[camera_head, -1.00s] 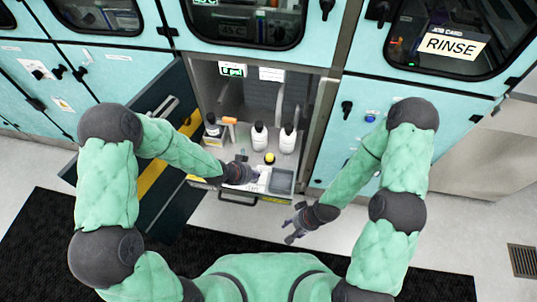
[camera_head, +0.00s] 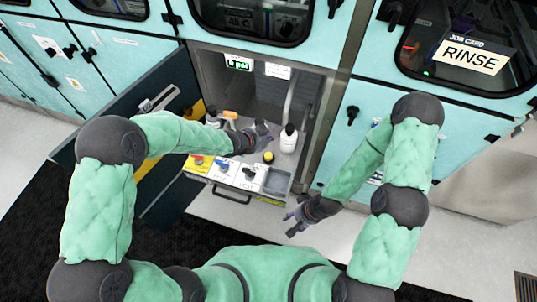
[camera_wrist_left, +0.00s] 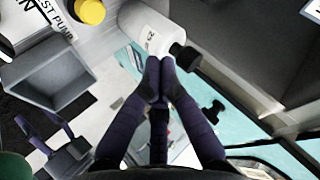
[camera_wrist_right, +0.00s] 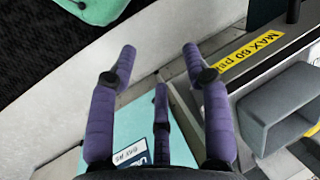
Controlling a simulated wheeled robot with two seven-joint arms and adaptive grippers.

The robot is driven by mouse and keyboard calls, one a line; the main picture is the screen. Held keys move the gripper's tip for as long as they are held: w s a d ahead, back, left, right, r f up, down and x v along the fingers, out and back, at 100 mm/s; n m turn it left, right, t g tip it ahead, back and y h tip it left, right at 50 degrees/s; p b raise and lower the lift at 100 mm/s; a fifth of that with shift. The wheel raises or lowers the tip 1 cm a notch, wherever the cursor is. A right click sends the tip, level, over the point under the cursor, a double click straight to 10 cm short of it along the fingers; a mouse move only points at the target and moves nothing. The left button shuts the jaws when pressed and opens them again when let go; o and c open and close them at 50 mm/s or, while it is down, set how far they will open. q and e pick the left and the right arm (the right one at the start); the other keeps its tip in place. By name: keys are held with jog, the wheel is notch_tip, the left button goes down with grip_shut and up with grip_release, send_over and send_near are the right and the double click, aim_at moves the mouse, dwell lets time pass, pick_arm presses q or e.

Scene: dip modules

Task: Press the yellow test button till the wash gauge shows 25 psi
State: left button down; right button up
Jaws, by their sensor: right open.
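The yellow test button (camera_head: 268,157) sits on the pull-out panel in the open cabinet bay. It also shows at the top of the left wrist view (camera_wrist_left: 89,11), beside the "TEST PUMP" label. The green-framed gauge display (camera_head: 238,62) at the top of the bay appears to read 0 psi. My left gripper (camera_head: 262,128) is behind the button, apart from it, among the bottles. In the left wrist view its fingertips (camera_wrist_left: 159,68) are together, over the edge of a white bottle (camera_wrist_left: 150,30); contact is unclear. My right gripper (camera_head: 297,218) is open and empty, in front of the bay's right side.
A white bottle (camera_head: 289,139) with a black cap stands right of my left gripper. A grey tray (camera_head: 277,181) and several coloured controls line the panel's front. An open dark door (camera_head: 125,125) stands to the left. A RINSE card (camera_head: 471,55) hangs at upper right.

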pick_arm(q)
jog(key=shift+f, duration=0.15)
jog(key=b, duration=0.6)
send_near(271, 154)
jog(key=w+d, duration=0.1)
jog(key=w+d+f, duration=0.2)
jog(key=w, duration=0.1)
jog(key=shift+d, duration=0.2)
jog(key=shift+f+b, duration=0.45)
jog(key=shift+b, duration=0.05)
jog(key=shift+f, duration=0.1)
jog(key=shift+f+b, duration=0.35)
jog(key=shift+b, duration=0.15)
jog(key=shift+f+b, duration=0.6)
dwell(0.9)
dwell(0.4)
jog(key=shift+r+p, duration=0.75)
jog(key=shift+r, duration=0.3)
jog(key=shift+r, duration=0.1)
